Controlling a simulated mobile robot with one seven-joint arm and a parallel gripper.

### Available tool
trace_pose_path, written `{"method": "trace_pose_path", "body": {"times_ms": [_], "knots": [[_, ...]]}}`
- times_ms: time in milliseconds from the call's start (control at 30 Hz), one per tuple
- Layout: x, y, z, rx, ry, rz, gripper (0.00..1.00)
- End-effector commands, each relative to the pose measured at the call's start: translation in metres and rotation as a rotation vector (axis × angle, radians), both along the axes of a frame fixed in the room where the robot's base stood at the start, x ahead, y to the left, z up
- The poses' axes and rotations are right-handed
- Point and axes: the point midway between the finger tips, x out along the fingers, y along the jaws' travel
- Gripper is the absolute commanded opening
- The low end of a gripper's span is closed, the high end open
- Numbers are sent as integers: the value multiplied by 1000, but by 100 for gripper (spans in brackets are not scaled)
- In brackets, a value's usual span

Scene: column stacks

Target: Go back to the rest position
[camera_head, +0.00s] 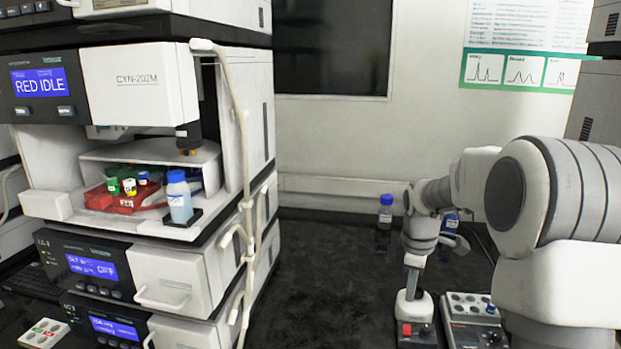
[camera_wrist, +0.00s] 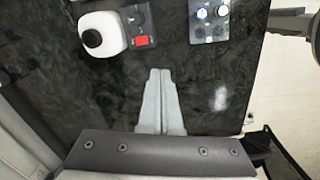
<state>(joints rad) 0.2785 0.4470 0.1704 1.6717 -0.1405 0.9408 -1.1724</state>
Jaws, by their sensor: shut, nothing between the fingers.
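My gripper (camera_wrist: 160,72) shows in the wrist view with its two pale fingers together and nothing between them. The dark bench top lies beyond the fingertips. In the head view my arm reaches in from the right and my gripper (camera_head: 412,284) points down over the bench. There it overlaps a small white device with a red switch (camera_head: 415,308), and I cannot judge the gap from that view. In the wrist view the white device (camera_wrist: 98,36) lies apart from the fingertips, up and to the left.
A control box with knobs (camera_head: 473,318) stands right of the white device. Blue-capped bottles (camera_head: 385,213) stand behind. The instrument stack (camera_head: 185,270) at left holds a red vial tray (camera_head: 125,203) and a blue-capped bottle (camera_head: 179,200). The bench between (camera_head: 325,270) is clear.

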Motion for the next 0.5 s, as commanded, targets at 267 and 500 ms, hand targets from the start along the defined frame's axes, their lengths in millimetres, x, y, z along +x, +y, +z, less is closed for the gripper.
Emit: {"method": "trace_pose_path", "body": {"times_ms": [267,500], "knots": [[-50,24,76,0,-94,-211,0],[-99,42,124,29,-176,-399,0]]}}
